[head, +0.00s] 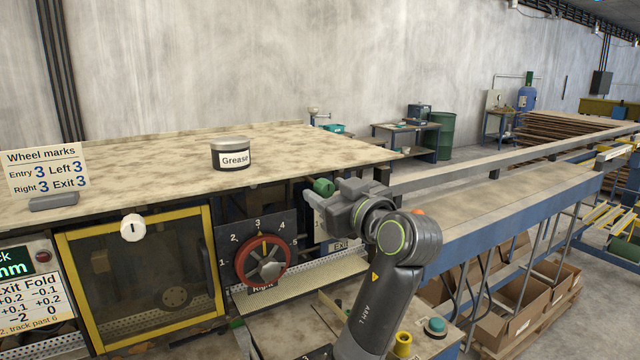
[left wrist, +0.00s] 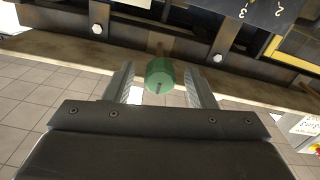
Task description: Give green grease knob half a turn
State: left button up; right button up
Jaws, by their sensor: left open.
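The green grease knob (head: 324,187) sticks out below the bench top's front edge in the head view. In the left wrist view the green knob (left wrist: 159,75) lies between the two fingers, with a dark line on its face. My left gripper (head: 314,200) is open around the knob; in the left wrist view a gap shows between each finger of the gripper (left wrist: 160,88) and the knob. My right gripper is in neither view.
A grease tin (head: 230,153) stands on the bench top (head: 130,170). A red handwheel (head: 263,260) with a numbered dial is left of my left gripper. A yellow-framed door (head: 140,280) is further left. A conveyor frame (head: 480,215) runs off to the right.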

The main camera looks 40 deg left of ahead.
pick_arm(q)
jog(key=shift+w+a, duration=0.1)
jog(key=shift+a, duration=0.3)
jog(key=shift+s+d+r, duration=0.15)
jog(key=shift+s+d, duration=0.05)
jog(key=shift+d, duration=0.45)
jog(key=shift+c, duration=2.5)
jog(key=shift+a, duration=0.15)
jog(key=c, duration=0.5)
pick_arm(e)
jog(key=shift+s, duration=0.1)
